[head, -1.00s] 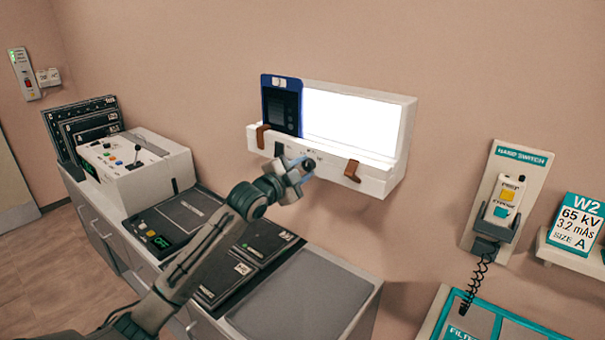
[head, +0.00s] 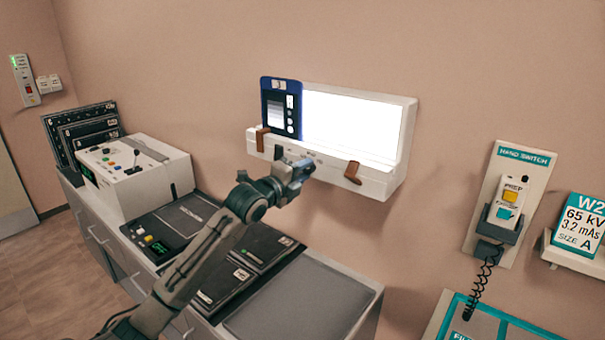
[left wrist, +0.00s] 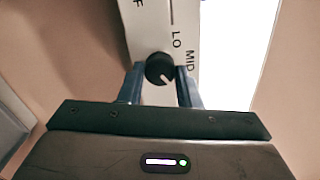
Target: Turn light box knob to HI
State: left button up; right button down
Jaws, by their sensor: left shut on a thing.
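The light box (head: 360,119) hangs on the wall, its white panel lit. My left gripper (head: 303,166) is at the front ledge of the box and hides the knob in the head view. In the left wrist view the black round knob (left wrist: 160,68) sits between the two blue-grey fingers of my left gripper (left wrist: 161,84), which is shut on it. The labels LO and MID show beside the knob, with an F at the top edge. No HI label is visible. A pale mark on the knob is too small to read surely. My right gripper is not in view.
A blue-edged film (head: 281,107) stands at the left of the light box. Brown clips (head: 352,174) sit on its ledge. A control console (head: 133,172) and dark cassettes lie on the counter below. A hand switch (head: 506,203) hangs at the right.

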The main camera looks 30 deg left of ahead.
pick_arm(q)
jog(key=shift+f+m, duration=0.1)
jog(key=shift+m, duration=0.2)
dwell(0.4)
jog(key=o, duration=1)
jog(key=shift+c, duration=0.2)
jog(key=shift+s, duration=0.1)
